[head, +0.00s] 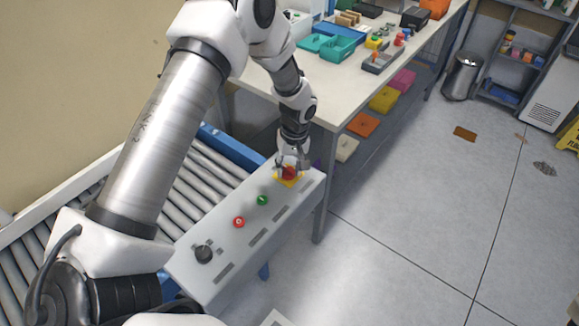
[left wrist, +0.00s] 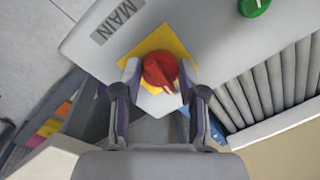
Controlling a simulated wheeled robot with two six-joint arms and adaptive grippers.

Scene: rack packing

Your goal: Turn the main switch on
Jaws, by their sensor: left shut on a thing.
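The main switch is a red rotary knob (left wrist: 160,70) on a yellow plate (left wrist: 165,38), beside a label reading MAIN (left wrist: 117,20) in the left wrist view. In the head view the red knob (head: 289,173) sits at the far end of the grey control panel (head: 225,262). My left gripper (left wrist: 160,80) is shut on the knob, with one finger on each side of it. The same gripper shows in the head view (head: 291,166), pointing down at the panel and partly covering the knob. My right gripper is not in view.
The panel also carries a green button (head: 262,200), a red button (head: 239,222) and a black knob (head: 203,254). A roller conveyor (head: 190,185) runs along its left. A table (head: 335,95) with bins stands behind. The floor at right is mostly clear.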

